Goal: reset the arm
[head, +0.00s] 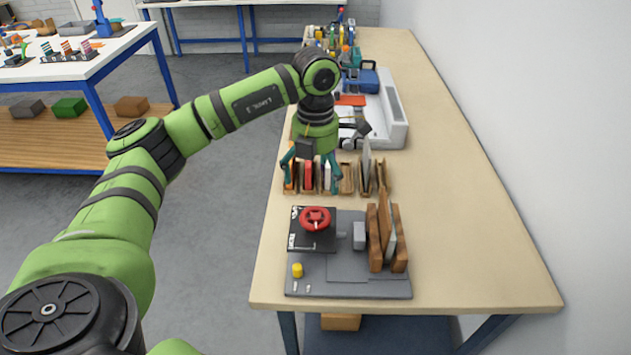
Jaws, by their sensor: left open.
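My left arm comes in from the lower left, green with black joints, and bends down over the long wooden bench (480,255). My left gripper (312,185) points down with its teal fingers spread, open, at a wooden rack (347,187) holding several upright pieces. A finger stands on each side of a dark red piece (308,177) in the rack; I cannot tell whether they touch anything. My right gripper is not in view.
A grey fixture plate (335,284) with a red handwheel (315,219), yellow knob (297,270) and wooden holder (374,240) lies nearer. Behind are a white tray (394,110) and a blue case (360,80). The bench's right side is clear to the wall.

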